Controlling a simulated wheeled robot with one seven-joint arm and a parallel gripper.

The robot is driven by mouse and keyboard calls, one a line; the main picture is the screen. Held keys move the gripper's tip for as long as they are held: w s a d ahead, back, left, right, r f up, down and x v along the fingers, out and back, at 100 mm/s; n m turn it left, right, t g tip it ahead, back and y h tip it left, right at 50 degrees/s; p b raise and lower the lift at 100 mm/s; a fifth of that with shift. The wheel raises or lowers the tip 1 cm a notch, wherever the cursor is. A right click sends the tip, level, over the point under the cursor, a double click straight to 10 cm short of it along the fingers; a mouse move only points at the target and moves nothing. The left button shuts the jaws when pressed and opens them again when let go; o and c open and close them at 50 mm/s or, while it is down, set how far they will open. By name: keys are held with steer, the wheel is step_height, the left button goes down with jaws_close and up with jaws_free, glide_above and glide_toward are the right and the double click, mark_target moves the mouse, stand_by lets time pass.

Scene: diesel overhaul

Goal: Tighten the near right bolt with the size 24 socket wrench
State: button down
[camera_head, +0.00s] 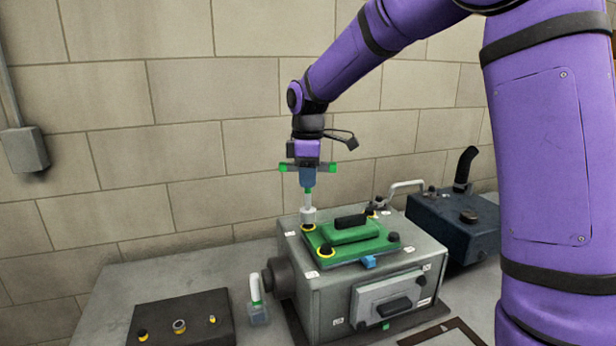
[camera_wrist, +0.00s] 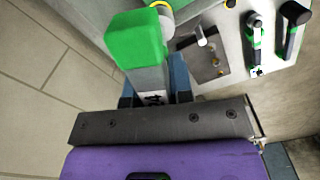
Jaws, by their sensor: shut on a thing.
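My gripper (camera_head: 307,180) is shut on the socket wrench (camera_head: 307,207), which hangs upright with its pale socket end down. In the wrist view the wrench's green part (camera_wrist: 136,40) stands between my blue fingers (camera_wrist: 154,90), with a small dark marking that I cannot read surely. The socket is at the far left bolt (camera_head: 308,227) of the green cover (camera_head: 349,234); I cannot tell whether it is seated. The near right bolt (camera_head: 393,238) is dark and clear of the gripper.
The cover lies on a grey engine block (camera_head: 330,285). A dark tray (camera_head: 205,300) with small parts and a white-handled tool (camera_head: 256,300) stand to its left. A dark blue unit (camera_head: 455,228) stands behind right. The wrist view shows two more tools (camera_wrist: 255,42) (camera_wrist: 291,28).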

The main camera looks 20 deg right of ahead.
steer(key=n, duration=0.3)
steer(key=shift+n, duration=0.4)
steer(key=n, duration=1.2)
steer(key=shift+n, duration=0.3)
steer(key=shift+f, duration=0.1)
